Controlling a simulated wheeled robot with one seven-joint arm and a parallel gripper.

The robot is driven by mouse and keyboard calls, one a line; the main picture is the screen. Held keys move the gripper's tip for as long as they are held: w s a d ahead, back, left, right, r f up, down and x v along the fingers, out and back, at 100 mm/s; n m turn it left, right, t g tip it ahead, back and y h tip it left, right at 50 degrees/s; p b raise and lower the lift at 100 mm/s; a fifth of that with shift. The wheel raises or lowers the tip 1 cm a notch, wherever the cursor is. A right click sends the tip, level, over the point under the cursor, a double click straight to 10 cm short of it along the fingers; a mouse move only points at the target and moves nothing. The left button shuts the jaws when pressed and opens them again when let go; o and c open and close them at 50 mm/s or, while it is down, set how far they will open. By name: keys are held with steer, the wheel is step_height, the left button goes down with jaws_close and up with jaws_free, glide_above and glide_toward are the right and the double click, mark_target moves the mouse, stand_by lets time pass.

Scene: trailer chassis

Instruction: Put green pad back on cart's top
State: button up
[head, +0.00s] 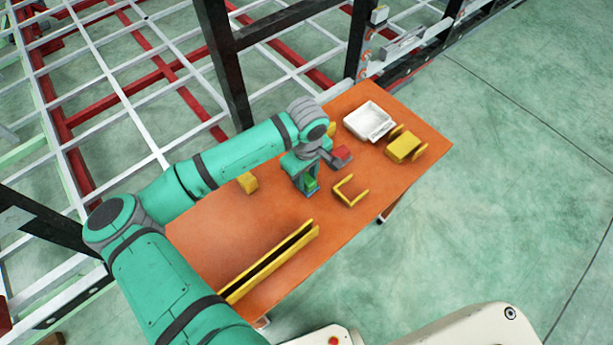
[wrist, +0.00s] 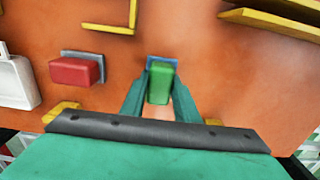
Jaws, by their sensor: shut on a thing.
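The green pad (head: 310,182) is between the fingers of my gripper (head: 309,186), at the middle of the orange cart top (head: 215,235). In the wrist view the green pad (wrist: 160,85) sits between my gripper's two green fingers (wrist: 160,88), which are shut on it. A blue plate (wrist: 162,63) shows at the pad's far end, low over or on the orange top. I cannot tell whether the pad or plate touches the surface. My wrist and fingers hide part of the pad in the head view.
A red pad (wrist: 75,71) on a grey plate lies beside my gripper. A yellow bracket (head: 350,192), a long yellow rail (head: 270,262), a yellow block (head: 404,146) and a white tray (head: 369,120) are on the cart. Dark posts (head: 226,65) stand behind it.

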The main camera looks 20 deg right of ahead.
mark_target(307, 177)
steer(key=o, duration=0.9)
steer(key=shift+o, duration=0.2)
step_height(307, 177, up, 12)
stand_by(0.5)
